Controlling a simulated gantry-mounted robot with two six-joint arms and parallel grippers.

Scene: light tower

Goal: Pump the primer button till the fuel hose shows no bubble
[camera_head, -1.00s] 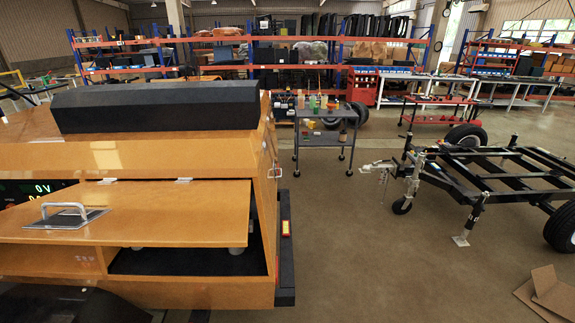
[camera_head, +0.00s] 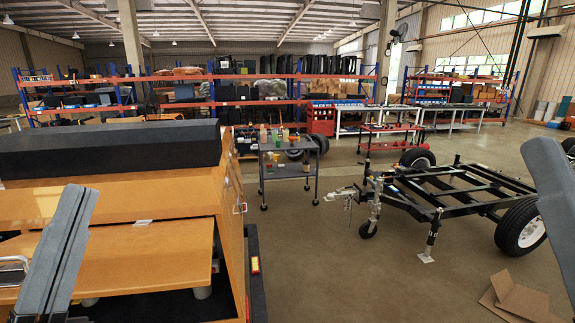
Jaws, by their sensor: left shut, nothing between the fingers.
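The orange light tower body (camera_head: 120,190) fills the left of the view, with a long black block on its top. Its side door (camera_head: 150,250) is lifted and sticks out towards me, with a metal handle at the left edge. Below the door is a dark opening, mostly hidden. I cannot see the primer button or the fuel hose. My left gripper (camera_head: 84,200) is in front of the door at the lower left, its grey fingers together and empty, pointing up. A grey part of my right gripper (camera_head: 553,195) shows at the right edge; its fingers are not clear.
A grey tool cart (camera_head: 288,172) with bottles stands behind the tower. A black trailer frame (camera_head: 445,195) with wheels is at the right. Cardboard (camera_head: 515,298) lies on the floor at the lower right. The floor (camera_head: 340,265) between tower and trailer is clear. Racks line the back.

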